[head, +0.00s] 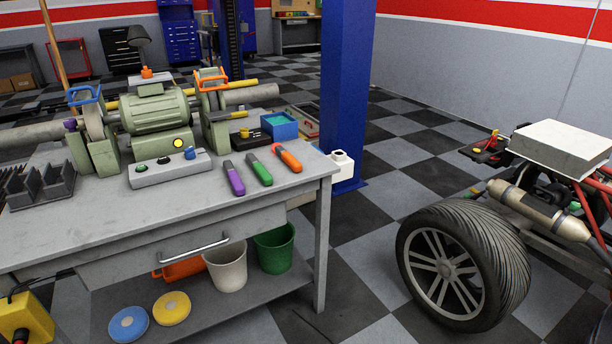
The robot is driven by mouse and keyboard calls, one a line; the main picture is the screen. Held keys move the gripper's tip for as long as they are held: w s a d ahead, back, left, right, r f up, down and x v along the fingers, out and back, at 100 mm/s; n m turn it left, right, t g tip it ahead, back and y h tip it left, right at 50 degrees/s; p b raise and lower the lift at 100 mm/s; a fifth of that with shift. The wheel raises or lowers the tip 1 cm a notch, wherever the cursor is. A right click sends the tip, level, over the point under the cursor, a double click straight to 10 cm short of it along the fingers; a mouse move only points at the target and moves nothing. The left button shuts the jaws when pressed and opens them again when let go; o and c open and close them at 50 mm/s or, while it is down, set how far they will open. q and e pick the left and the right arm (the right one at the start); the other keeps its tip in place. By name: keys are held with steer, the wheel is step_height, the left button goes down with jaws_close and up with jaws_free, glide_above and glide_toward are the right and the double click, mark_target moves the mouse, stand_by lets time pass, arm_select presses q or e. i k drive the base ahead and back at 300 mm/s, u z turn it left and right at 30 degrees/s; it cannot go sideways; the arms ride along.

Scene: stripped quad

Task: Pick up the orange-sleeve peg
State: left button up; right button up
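An orange-and-dark elongated piece (287,157) lies at the right end of the grey workbench (110,220). It is the closest match to the orange-sleeve peg, though I cannot tell for certain that it is a peg. Beside it on the left lie a similar green piece (260,169) and a purple piece (234,178), apart from each other. Neither of my grippers is in view.
A green bench grinder (155,112), a grey button box (170,170) and a blue tray (279,125) stand on the bench. A blue post (345,90) rises behind its right end. The quad's wheel (465,262) stands at right, with open checkered floor between.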

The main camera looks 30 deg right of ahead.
mark_target(286, 156)
steer(key=u, duration=0.55)
steer(key=k, duration=0.3)
steer(key=z, duration=1.8)
steer(key=i, duration=1.05)
steer(key=u, duration=0.75)
steer(key=i, duration=0.9)
steer(key=u, duration=0.9)
